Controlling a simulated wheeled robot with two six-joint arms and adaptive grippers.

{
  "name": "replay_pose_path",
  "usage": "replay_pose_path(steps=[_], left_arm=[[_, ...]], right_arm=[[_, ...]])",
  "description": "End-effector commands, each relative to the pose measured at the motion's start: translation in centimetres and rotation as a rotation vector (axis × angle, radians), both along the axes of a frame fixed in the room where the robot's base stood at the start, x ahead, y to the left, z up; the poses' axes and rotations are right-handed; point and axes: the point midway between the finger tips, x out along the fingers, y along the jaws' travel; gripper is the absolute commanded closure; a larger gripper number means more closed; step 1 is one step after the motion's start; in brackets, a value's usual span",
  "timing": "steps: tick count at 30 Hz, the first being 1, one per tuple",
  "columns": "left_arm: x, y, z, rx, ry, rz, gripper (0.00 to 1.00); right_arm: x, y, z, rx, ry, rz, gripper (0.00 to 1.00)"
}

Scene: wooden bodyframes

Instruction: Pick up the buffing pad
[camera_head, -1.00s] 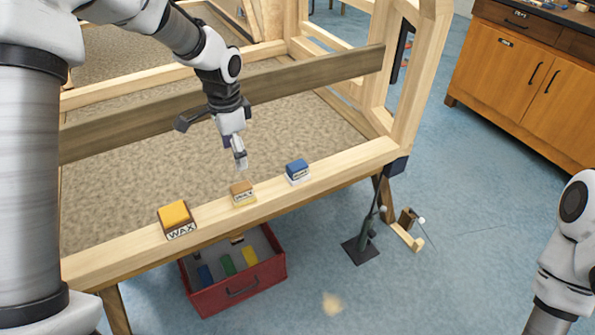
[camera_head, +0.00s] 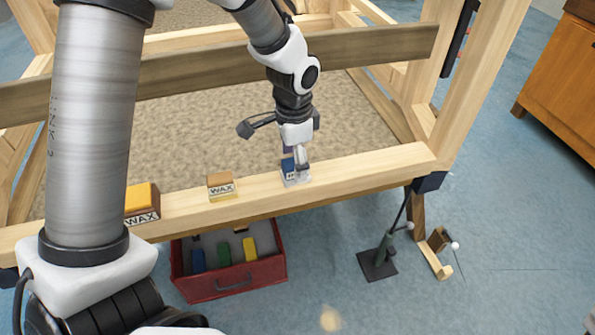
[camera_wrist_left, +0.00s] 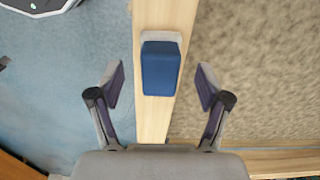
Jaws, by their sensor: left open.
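The blue pad (camera_head: 288,166) with a pale base sits on the wooden front rail (camera_head: 370,165); its label is mostly hidden by my gripper. I take it for the buffing pad. In the left wrist view the blue pad (camera_wrist_left: 160,72) lies ahead of and between the open fingers, with gaps on both sides. My left gripper (camera_head: 302,158) points down right at the pad and covers its right part. It is open and holds nothing. My right gripper is not in view.
A tan block (camera_head: 221,186) and a yellow block (camera_head: 142,203), both labelled WAX, sit further left on the rail. A red box (camera_head: 232,282) with several coloured blocks stands below. A dark beam (camera_head: 200,68) crosses behind. The rail's right end is clear.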

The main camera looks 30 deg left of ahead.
Motion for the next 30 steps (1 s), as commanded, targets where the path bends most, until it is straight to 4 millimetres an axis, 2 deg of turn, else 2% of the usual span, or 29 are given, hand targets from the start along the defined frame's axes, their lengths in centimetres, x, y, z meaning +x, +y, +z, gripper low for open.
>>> replay_pose_path(steps=[1, 3, 11, 14, 15, 17, 26, 30], left_arm=[[-0.1, -0.1, -1.5, 0.001, 0.003, 0.000, 0.23], [-0.1, -0.1, -2.5, 0.000, 0.003, 0.001, 0.23], [0.0, -0.1, -2.9, -0.001, 0.001, 0.000, 0.23], [0.0, -0.1, -2.9, -0.001, 0.001, 0.000, 0.55], [0.0, -0.1, -2.9, -0.001, 0.001, 0.000, 0.69], [0.0, -0.1, -2.9, -0.001, 0.001, 0.000, 0.87], [0.0, -0.1, -2.8, -0.001, 0.001, 0.000, 0.88], [0.0, -0.1, -1.0, 0.000, -0.002, 0.000, 0.88]], right_arm=[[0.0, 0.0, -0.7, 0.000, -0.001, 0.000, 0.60], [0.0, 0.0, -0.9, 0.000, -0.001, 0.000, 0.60], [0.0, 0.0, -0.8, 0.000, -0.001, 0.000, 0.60], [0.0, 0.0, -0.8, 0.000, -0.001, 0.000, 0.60], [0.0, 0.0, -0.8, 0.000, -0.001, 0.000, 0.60], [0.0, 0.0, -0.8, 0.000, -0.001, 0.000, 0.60], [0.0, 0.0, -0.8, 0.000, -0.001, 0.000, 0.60], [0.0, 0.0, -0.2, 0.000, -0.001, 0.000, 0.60]])
